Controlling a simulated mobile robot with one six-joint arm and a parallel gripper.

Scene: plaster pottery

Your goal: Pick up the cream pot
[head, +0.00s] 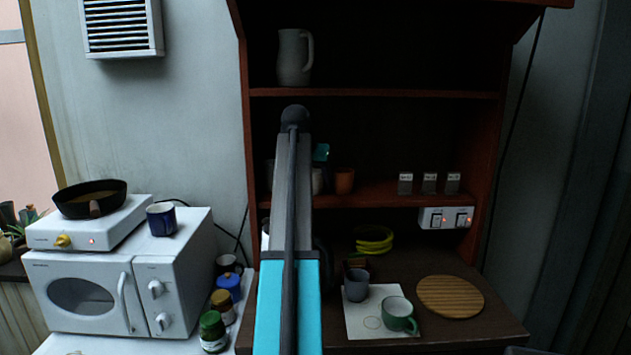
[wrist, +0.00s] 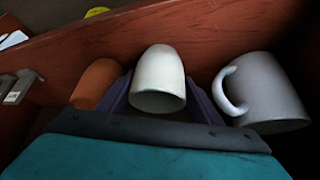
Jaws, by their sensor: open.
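The cream pot (wrist: 160,72) is a small, smooth, pale cup-like pot in the middle of the wrist view. My gripper (wrist: 160,88) is open, with one dark finger on each side of the pot. Whether the fingers touch it I cannot tell. In the head view my arm hides most of the middle shelf there; a pale sliver of the pot (head: 317,181) shows beside the arm. The gripper's fingers are hidden in that view.
A terracotta pot (wrist: 96,84) stands close on one side of the cream pot, and a grey mug (wrist: 262,92) on the other. The wooden shelf (head: 395,196) carries small white-labelled jars (head: 429,183) further right. A pitcher (head: 294,57) stands on the shelf above.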

